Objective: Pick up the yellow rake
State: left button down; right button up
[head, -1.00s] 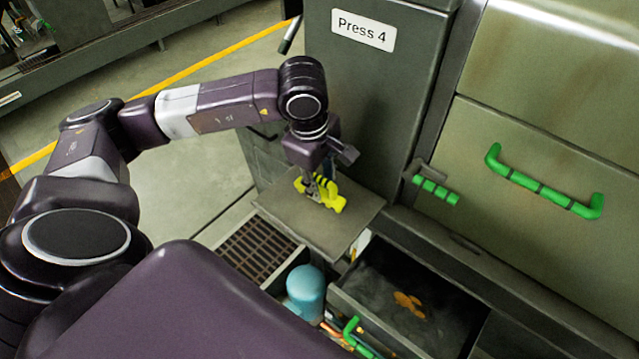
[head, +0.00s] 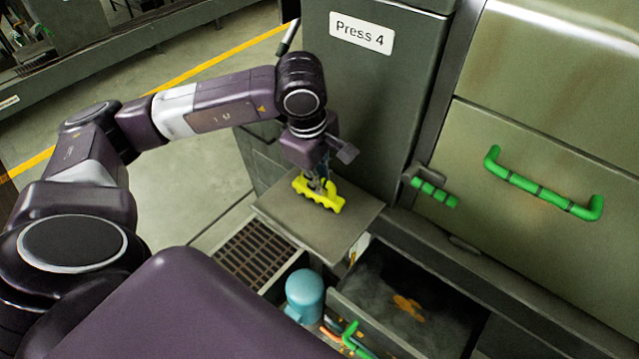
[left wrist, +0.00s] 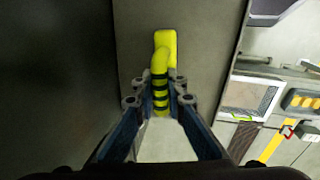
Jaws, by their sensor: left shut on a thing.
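The yellow rake (head: 322,199) is at the small grey shelf in front of the cabinet marked Press 4. My left gripper (head: 317,184) comes down from above and is shut on it. In the left wrist view, the fingers (left wrist: 160,92) close around the rake's dark-banded yellow handle (left wrist: 161,60), and a wider yellow end (left wrist: 166,40) shows beyond them. I cannot tell whether the rake touches the shelf or hangs just above it. My right gripper is not in view.
The grey shelf (head: 345,228) is otherwise bare. Below it are a floor grate (head: 250,255), a blue rounded object (head: 304,292) and an open drawer (head: 350,300) with a rusty patch inside. Green handles (head: 540,190) stick out from the press at right.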

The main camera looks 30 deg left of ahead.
pick_arm(q)
notch_tip(320, 180, up, 11)
jog(key=shift+w+d+f+b, duration=0.1)
jog(key=shift+f+b, duration=0.1)
jog(key=shift+b, duration=0.85)
notch_tip(320, 180, up, 8)
jog(key=p, duration=0.1)
jog(key=shift+r, duration=0.2)
jog(key=c, duration=2.5)
grip_release()
jog(key=shift+f, duration=0.1)
grip_shut()
